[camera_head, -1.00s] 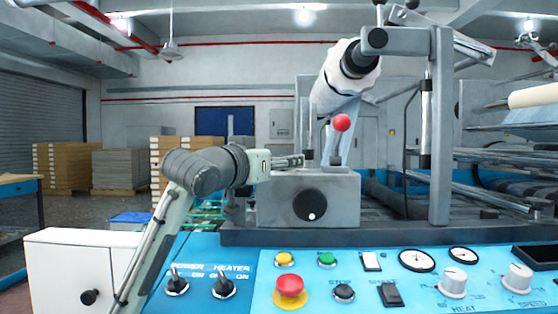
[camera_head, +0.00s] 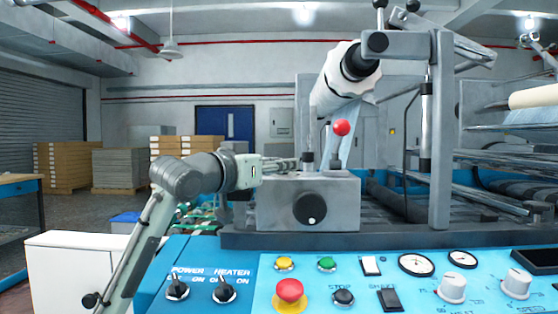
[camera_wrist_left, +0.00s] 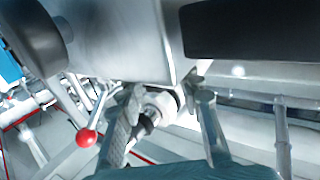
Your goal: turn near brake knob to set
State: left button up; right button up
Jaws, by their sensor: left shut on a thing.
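My left gripper (camera_head: 292,164) reaches in from the left above the grey block (camera_head: 270,207) at the near end of the roll. In the left wrist view its two fingers (camera_wrist_left: 163,98) stand on either side of a small silver and black knob-like part (camera_wrist_left: 160,105), which I take as the near brake knob. The gripper is shut on it. In the head view the fingers hide most of this part. A large black dial (camera_head: 310,208) with a white dot near its bottom is on the block's front. My right gripper is not in view.
A red ball handle (camera_head: 341,128) stands close by on the right; it also shows in the left wrist view (camera_wrist_left: 86,138). The white roll (camera_head: 340,85) hangs above. The blue control panel (camera_head: 240,262) with switches and buttons lies in front.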

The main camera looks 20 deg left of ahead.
pick_arm(q)
jog(key=m+g+h+p, duration=0.1)
jog(key=h, duration=0.1)
jog(key=m+g+h+p, duration=0.1)
jog(key=m+h, duration=0.1)
jog(key=shift+w+a+r, duration=0.1)
jog(key=shift+w+a, duration=0.1)
jog(key=shift+a, duration=0.2)
jog(key=shift+m+g+h, duration=0.6)
jog(key=shift+h, duration=0.5)
jog(key=shift+m+g+h, duration=0.9)
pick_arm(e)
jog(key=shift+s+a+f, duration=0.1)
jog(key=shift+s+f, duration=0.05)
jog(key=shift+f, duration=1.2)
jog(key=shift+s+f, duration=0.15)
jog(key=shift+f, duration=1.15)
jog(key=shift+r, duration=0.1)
pick_arm(q)
jog(key=o, duration=1.2)
jog(key=v, duration=1.2)
jog(key=shift+w+a, duration=0.1)
